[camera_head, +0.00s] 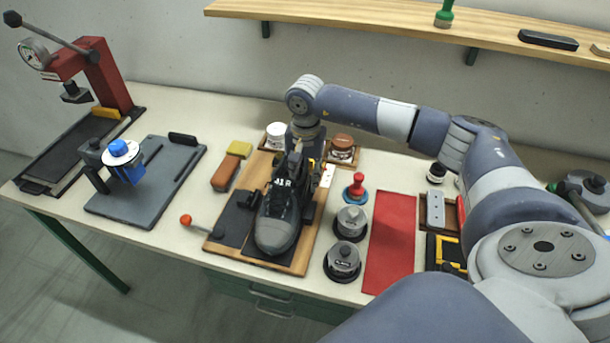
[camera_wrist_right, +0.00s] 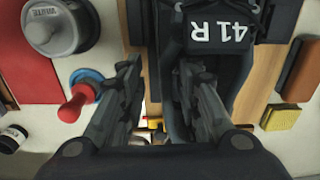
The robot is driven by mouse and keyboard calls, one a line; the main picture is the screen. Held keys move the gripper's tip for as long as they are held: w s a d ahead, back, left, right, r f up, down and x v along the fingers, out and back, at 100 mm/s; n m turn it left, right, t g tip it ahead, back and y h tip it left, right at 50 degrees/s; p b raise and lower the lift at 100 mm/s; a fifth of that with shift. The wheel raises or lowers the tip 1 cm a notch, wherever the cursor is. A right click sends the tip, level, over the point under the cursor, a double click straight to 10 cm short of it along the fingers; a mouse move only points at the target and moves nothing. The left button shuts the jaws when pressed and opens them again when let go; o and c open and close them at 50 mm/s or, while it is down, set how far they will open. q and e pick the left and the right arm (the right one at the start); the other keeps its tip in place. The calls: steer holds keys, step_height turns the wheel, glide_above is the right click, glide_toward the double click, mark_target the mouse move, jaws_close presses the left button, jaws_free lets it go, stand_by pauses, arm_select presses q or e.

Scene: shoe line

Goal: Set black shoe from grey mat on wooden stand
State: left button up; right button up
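The black shoe (camera_head: 278,213), marked "41 R", points its toe toward the front edge of the table. It stands over the wooden board (camera_head: 306,250), with a dark grey mat (camera_head: 236,220) beside it on that board. I cannot tell whether the shoe rests on the mat or on a support. My right gripper (camera_head: 298,150) is down at the shoe's rear end. In the right wrist view the shoe (camera_wrist_right: 218,60) lies at the top, and the fingers of the gripper (camera_wrist_right: 165,95) are spread, with dark shoe material partly between them. My left gripper is out of view.
A red mat (camera_head: 391,240), two grey-lidded jars (camera_head: 347,240) and a red-knobbed stamp (camera_head: 355,188) stand right of the board. A yellow sponge (camera_head: 239,149) and an orange-knobbed tool (camera_head: 187,220) are left. A red press (camera_head: 100,75) and a grey plate (camera_head: 150,195) are farther left.

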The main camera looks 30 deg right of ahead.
step_height(320, 180, up, 12)
stand_by(0.5)
